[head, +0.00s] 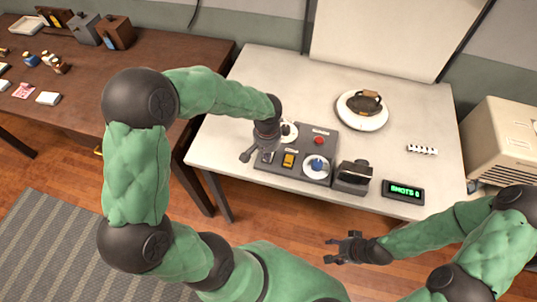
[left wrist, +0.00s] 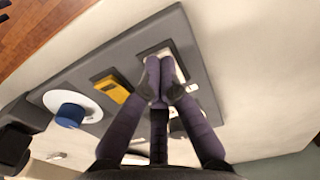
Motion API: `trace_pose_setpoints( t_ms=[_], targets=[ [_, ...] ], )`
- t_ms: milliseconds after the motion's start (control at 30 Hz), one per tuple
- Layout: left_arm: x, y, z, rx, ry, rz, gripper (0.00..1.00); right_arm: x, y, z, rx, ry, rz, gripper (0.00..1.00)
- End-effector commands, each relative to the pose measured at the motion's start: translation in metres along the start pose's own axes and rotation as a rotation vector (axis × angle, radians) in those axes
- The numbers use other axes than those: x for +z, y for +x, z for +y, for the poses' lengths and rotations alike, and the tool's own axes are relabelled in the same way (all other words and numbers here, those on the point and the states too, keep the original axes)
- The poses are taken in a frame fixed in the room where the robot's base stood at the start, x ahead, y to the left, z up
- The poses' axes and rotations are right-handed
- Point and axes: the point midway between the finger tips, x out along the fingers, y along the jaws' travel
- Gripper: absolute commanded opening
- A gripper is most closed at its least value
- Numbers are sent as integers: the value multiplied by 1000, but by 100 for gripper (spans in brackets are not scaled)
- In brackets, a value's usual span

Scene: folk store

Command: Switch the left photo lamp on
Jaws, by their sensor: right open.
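A dark grey control panel (head: 303,140) lies on the white table. It carries a yellow switch (head: 289,159), a red button (head: 319,140), a blue knob (head: 317,164) on a white dial and, at its left end, a switch partly hidden by my left gripper. My left gripper (head: 256,156) is over that left end. In the left wrist view its fingertips (left wrist: 159,88) are together over the pale-framed switch (left wrist: 152,50), beside the yellow switch (left wrist: 111,88); contact cannot be told. My right gripper (head: 338,249) is open and empty, in front of the table. I cannot make out a photo lamp.
A black device (head: 353,177) stands right of the panel, near a display (head: 403,192) with green characters. A white round stand (head: 362,122) bears a dark-and-tan object. A brown table (head: 70,75) with small goods is at left; a beige cabinet (head: 497,140) at right.

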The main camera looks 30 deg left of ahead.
Motion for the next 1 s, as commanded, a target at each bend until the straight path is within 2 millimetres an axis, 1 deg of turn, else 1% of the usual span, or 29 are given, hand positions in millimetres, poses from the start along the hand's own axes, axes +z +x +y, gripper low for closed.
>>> trace_pose_setpoints(
  t_ms=[167,1000],
  targets=[
    [1,-4,0,0,1,-4,0,0,-4,-1,0,0,0,58],
    [1,-62,0,0,0,-3,0,2,-44,-16,0,0,0,58]
  ],
)
